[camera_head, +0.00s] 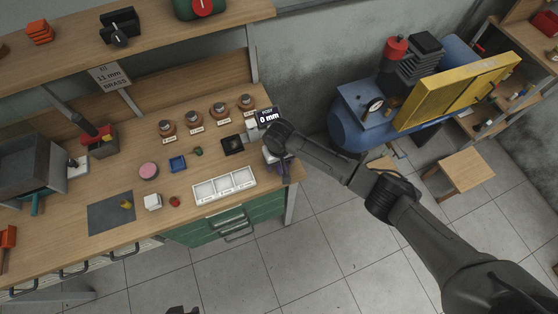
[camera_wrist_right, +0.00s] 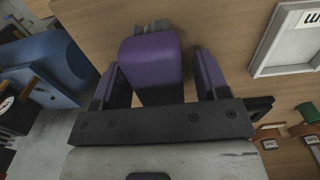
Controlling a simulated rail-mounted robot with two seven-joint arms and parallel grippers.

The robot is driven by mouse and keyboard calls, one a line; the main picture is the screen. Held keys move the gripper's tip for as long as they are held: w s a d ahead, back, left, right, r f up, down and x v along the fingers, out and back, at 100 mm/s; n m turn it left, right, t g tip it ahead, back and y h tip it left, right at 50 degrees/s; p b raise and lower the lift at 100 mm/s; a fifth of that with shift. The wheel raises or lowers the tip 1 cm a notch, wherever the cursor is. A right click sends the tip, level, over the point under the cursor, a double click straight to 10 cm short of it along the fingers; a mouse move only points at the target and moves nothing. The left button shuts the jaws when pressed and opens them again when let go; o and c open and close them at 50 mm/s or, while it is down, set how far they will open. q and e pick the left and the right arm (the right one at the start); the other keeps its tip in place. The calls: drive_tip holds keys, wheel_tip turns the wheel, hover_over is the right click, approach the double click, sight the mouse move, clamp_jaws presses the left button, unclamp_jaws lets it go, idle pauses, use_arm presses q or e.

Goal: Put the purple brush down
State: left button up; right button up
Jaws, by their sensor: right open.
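The purple brush (camera_wrist_right: 152,58) shows in the right wrist view as a purple block with a grey end piece at its far side, over the wooden bench top. My right gripper (camera_wrist_right: 158,72) has its two fingers on either side of the purple block, with a gap beside each, so it is open around it. In the head view my right gripper (camera_head: 275,158) is at the right end of the workbench (camera_head: 65,243), low over its top. The brush is hard to make out there beneath the arm. My left gripper is not clearly seen.
A white tray with compartments (camera_head: 224,186) lies just left of the gripper. A small "0 mm" display (camera_head: 268,117) stands behind it. A blue compressor (camera_head: 362,132) stands right of the bench, beyond open floor.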

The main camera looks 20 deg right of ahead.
wheel_tip(320, 180, up, 11)
drive_tip(key=shift+f+p, duration=0.15)
drive_tip(key=shift+p, duration=0.65)
drive_tip(key=shift+r, duration=0.7)
drive_tip(key=s+a+f+n+t+y, duration=0.15)
drive_tip(key=s+f, duration=0.25)
drive_tip(key=s, duration=0.4)
drive_tip(key=s+a+f+n+y, duration=0.15)
drive_tip(key=s+f, duration=0.25)
drive_tip(key=s, duration=0.4)
drive_tip(key=s+d+r+h, duration=0.1)
drive_tip(key=s+d, duration=0.2)
drive_tip(key=s, duration=0.2)
drive_tip(key=s+d+r+t+h, duration=0.1)
drive_tip(key=s+d, duration=0.1)
drive_tip(key=s, duration=0.4)
drive_tip(key=s+d+m+t, duration=0.1)
drive_tip(key=s+d, duration=0.2)
drive_tip(key=s, duration=0.3)
drive_tip(key=shift+s+d+r+h, duration=0.25)
drive_tip(key=shift+d+r+h, duration=0.1)
drive_tip(key=shift+r+h, duration=0.05)
